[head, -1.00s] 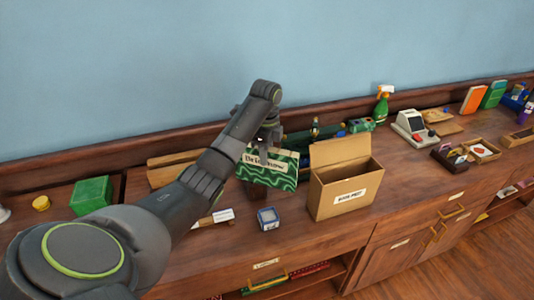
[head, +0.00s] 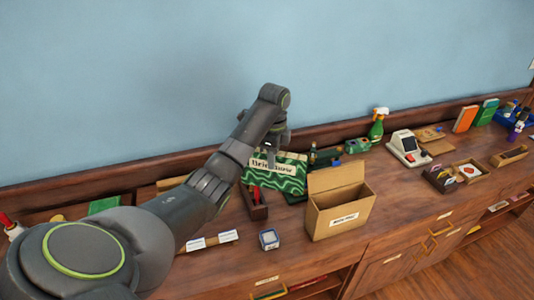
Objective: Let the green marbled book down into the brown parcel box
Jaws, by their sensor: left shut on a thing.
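The green marbled book (head: 284,181) has wavy light lines and a cream label, partly hidden by my gripper. My left gripper (head: 270,150) is shut on its upper edge and holds it upright, left of the box. The brown parcel box (head: 338,214) stands open on the counter, with its back flap raised and a white label on its front. The book is beside the box, not over its opening. My right gripper is not in view.
A small dark wooden holder (head: 254,206) stands below the book. A small blue and white box (head: 268,239) is in front. A green spray bottle (head: 377,125) and a card terminal (head: 406,147) stand to the right behind the box.

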